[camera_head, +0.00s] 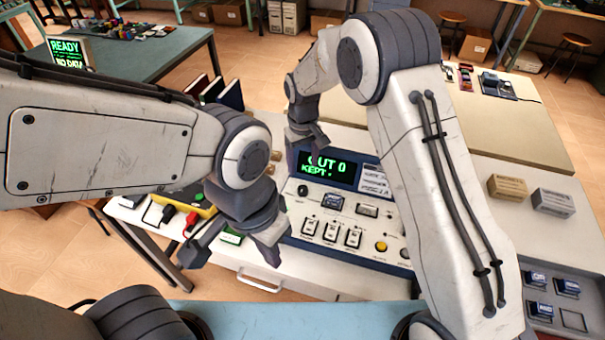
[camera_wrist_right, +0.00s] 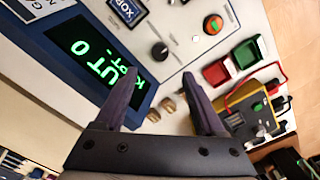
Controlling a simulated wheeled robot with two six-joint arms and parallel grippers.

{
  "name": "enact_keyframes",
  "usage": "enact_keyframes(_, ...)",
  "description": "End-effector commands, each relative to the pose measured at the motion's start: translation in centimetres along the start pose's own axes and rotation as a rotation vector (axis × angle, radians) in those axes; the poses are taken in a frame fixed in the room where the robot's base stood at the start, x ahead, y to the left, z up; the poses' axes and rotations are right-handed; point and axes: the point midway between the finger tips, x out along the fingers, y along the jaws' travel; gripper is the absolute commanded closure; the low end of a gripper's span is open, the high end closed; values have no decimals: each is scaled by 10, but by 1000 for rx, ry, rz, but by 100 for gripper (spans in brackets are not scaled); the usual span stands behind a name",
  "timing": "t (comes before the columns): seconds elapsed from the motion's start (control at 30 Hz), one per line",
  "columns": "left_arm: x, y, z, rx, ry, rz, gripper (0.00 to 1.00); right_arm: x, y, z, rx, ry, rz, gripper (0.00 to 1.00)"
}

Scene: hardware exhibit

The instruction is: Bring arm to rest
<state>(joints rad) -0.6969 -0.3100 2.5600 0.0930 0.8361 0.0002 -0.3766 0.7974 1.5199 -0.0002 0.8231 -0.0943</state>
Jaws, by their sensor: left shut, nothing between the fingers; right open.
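My left arm (camera_head: 110,140) reaches in from the left. My right arm (camera_head: 425,130) arches over the table from the right. Its gripper (camera_head: 305,155) is beside the console's green-lettered display (camera_head: 328,168), pointing down. In the right wrist view, that gripper (camera_wrist_right: 158,85) is open, with nothing between its fingers. The display (camera_wrist_right: 100,52) there lies left of the fingers. The left gripper hides part of the console's left side.
The control console (camera_head: 345,225) has buttons, switches and a yellow knob. A yellow device (camera_head: 185,203) with red and black plugs is at left. Two small boxes (camera_head: 507,188) and a grey tray (camera_head: 572,300) are at right. A green-topped table (camera_head: 140,62) stands behind left.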

Motion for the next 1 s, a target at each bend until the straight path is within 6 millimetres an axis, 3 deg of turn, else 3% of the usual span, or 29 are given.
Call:
enact_keyframes(0.57, 1, 0, 0, 0, 0, 0, 100, -5, 0, 0, 0, 0, 0, 28)
enact_keyframes(0.67, 1, 0, 0, 0, 0, 0, 100, -16, -7, 6, -7, 5, -2, 28)
enact_keyframes(0.83, 1, 0, 0, 0, 0, 0, 100, -64, -38, 46, -37, 18, -14, 28)
enact_keyframes(1.0, 1, 0, 0, 0, 0, 0, 100, -112, -74, 120, -79, 31, -32, 28)
